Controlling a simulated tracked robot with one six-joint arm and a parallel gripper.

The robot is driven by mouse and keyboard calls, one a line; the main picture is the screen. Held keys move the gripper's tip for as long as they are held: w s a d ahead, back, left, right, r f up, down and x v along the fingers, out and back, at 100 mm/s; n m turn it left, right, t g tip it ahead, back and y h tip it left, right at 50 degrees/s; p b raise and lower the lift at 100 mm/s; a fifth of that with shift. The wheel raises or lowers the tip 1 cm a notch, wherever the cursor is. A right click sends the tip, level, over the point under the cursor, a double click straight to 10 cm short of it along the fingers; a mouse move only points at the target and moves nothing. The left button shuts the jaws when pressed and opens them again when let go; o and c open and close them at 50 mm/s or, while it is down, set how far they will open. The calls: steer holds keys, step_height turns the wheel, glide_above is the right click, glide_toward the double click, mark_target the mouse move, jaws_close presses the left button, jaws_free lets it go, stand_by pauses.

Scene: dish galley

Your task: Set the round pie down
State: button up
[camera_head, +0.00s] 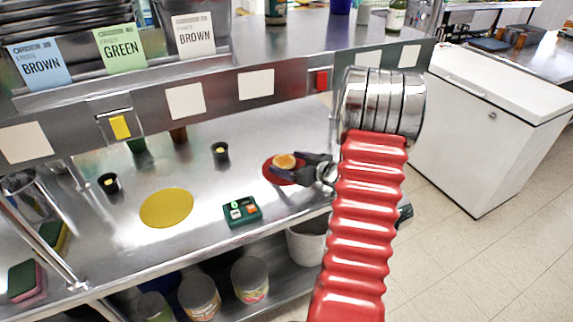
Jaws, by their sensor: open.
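The round pie (285,161) is small and golden-orange. It rests on a red round mat or plate (271,177) on the steel counter, right of centre. My gripper (300,168) is dark and comes in from the right, low over the red disc. Its jaws are open beside the pie, and part of the red disc is hidden under them. Whether a finger touches the pie cannot be told.
A yellow disc (167,207) lies bare on the counter (200,180) at left. A green box with buttons (242,210) and small black cups (220,152) stand nearby. A steel shelf (255,85) overhangs the back. A white chest freezer (480,130) stands at right.

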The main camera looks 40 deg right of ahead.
steer(key=shift+r, duration=0.1)
steer(key=v, duration=1.2)
stand_by(0.4)
